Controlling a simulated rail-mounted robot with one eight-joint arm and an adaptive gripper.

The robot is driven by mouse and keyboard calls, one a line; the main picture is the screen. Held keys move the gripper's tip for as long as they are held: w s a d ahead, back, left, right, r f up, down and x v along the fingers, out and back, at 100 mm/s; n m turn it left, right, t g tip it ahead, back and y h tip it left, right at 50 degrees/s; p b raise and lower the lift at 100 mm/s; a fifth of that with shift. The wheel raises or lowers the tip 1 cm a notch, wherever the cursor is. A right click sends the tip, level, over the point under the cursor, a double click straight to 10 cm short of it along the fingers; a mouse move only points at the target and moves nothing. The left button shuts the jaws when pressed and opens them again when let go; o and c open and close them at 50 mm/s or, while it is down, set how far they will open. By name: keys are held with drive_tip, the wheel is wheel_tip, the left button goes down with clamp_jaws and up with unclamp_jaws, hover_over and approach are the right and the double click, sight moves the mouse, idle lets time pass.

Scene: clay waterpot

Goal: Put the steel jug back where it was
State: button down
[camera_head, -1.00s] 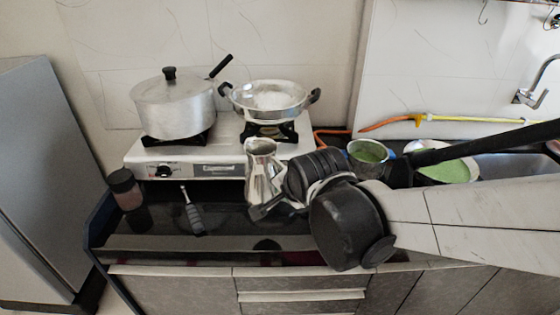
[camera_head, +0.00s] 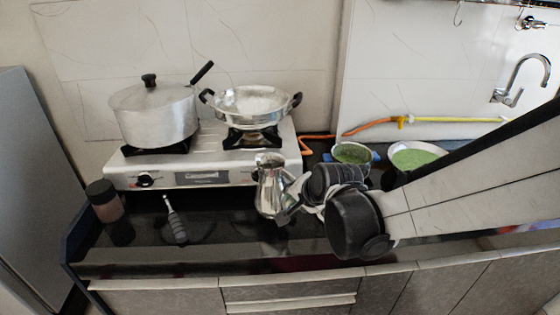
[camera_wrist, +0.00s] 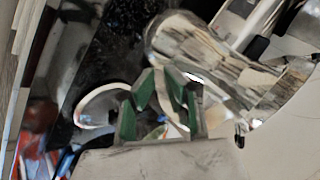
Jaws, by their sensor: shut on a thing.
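The shiny steel jug (camera_head: 270,186) stands nearly upright over the black countertop, in front of the stove's right part. My gripper (camera_head: 288,207) reaches in from the right and is shut on the jug at its right, handle side. Whether the jug's base touches the counter is hard to tell. In the wrist view the jug (camera_wrist: 205,50) fills the upper middle and right. The green-padded fingers of my gripper (camera_wrist: 165,95) are close around a thin part, likely its handle; the exact grip is partly hidden.
The white stove (camera_head: 205,172) bears a lidded pot (camera_head: 155,118) and a steel pan (camera_head: 253,104). Bowls with green contents (camera_head: 352,153) (camera_head: 413,157) stand behind my arm. Counter between tool and jug is clear.

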drive_tip(key=shift+f+b, duration=0.45)
drive_tip(key=shift+f, duration=1.55)
drive_tip(key=c, duration=1.8)
unclamp_jaws()
drive_tip(key=s+d+r+n+h+p, duration=0.1)
drive_tip(key=s+d+r+n, duration=0.1)
drive_tip(key=s+d+r, duration=0.2)
drive_tip(key=s+d+r+n+h, duration=0.1)
drive_tip(key=s+d+r+n, duration=0.2)
drive_tip(key=s+r, duration=0.3)
drive_tip(key=s+d+r+n+h+p, duration=0.1)
drive_tip(key=s+d+r, duration=0.4)
drive_tip(key=s, duration=0.6)
drive_tip(key=shift+d+r+n+g+p, duration=0.1)
drive_tip(key=shift+d+n+g+p, duration=0.25)
drive_tip(key=shift+n, duration=0.55)
